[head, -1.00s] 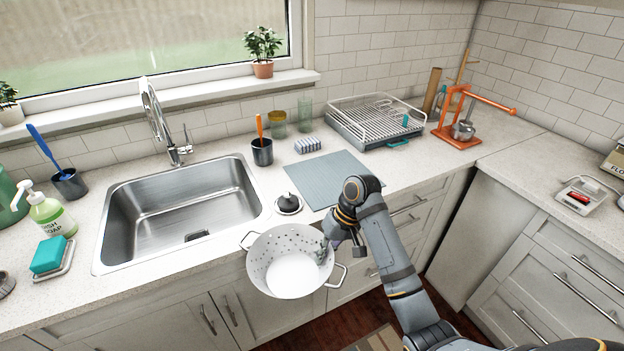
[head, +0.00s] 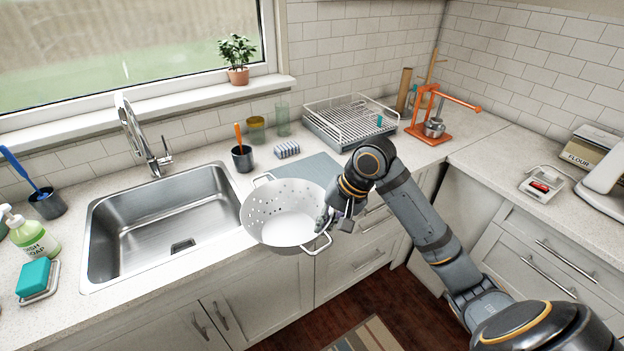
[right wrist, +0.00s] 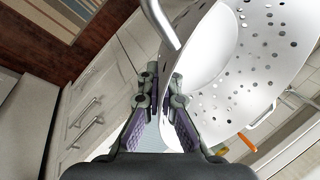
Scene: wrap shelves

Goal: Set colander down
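The white colander (head: 283,232) is held in the air at the counter's front edge, just right of the sink (head: 165,225), its open top facing up and tilted toward the head camera. My right gripper (head: 328,222) is at its right rim. In the right wrist view the fingers (right wrist: 167,92) are closed on the colander's wall (right wrist: 225,85), with one handle arching just above them. The grey mat (head: 314,168) on the counter is partly hidden behind the colander and my arm. My left gripper is not in view.
A dark cup (head: 242,158), a striped sponge (head: 287,150) and glasses stand behind the colander. A dish rack (head: 350,122) and an orange press (head: 440,118) are at the back right. The counter strip between mat and wall is partly crowded.

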